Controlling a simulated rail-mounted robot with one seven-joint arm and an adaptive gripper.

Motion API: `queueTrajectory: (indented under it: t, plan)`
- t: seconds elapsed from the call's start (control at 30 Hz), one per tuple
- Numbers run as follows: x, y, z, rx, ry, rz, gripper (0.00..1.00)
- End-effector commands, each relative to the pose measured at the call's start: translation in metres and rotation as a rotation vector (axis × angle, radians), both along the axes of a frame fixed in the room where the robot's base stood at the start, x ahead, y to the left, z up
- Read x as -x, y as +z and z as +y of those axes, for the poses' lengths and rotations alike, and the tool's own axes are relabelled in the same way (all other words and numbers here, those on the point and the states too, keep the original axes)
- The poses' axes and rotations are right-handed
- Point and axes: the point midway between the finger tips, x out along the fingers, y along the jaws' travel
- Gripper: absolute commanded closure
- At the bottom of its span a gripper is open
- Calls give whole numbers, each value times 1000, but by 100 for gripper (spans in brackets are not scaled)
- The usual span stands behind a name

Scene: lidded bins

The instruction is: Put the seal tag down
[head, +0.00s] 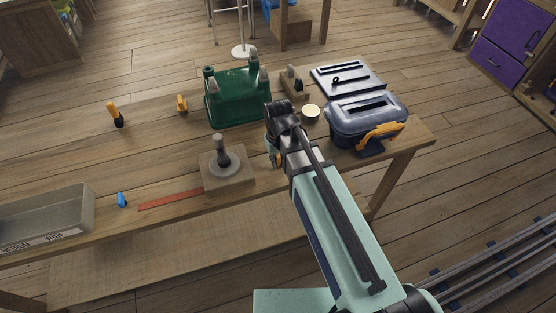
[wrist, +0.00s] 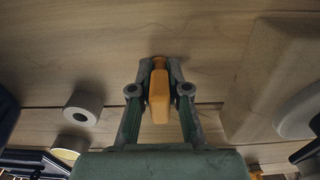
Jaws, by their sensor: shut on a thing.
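My gripper (wrist: 160,75) is shut on an orange tag-like piece (wrist: 159,92), which I take to be the seal tag. It hangs between the two fingers over the wooden bench top (wrist: 60,40); I cannot tell whether it touches the wood. In the head view my gripper (head: 274,154) is at the bench's middle, mostly hidden behind my own arm, with a bit of yellow-orange showing by it. It is between the wooden block with the grey round stand (head: 239,181) and the dark blue lidded bin (head: 345,126).
A green bin (head: 238,100) stands behind, with a cream disc (head: 310,111) and flat dark lid (head: 347,80) to the right. A red strip (head: 170,199), blue piece (head: 122,200) and grey tray (head: 80,215) lie left. A grey ring-like cylinder (wrist: 83,107) is near my gripper.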

Motion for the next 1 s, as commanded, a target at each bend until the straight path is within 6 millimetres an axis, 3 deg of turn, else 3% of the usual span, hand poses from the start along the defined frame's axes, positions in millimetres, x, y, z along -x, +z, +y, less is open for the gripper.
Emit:
queueTrajectory:
  t: [0.37,0.4,0.43,0.47,0.77,1.0]
  plan:
    - [0,-5,0,0,0,1,100]
    - [0,-4,0,0,0,0,74]
    - [0,-4,0,0,0,0,64]
    - [0,-4,0,0,0,0,60]
    - [0,-3,0,0,0,0,60]
    - [0,11,0,0,0,-1,60]
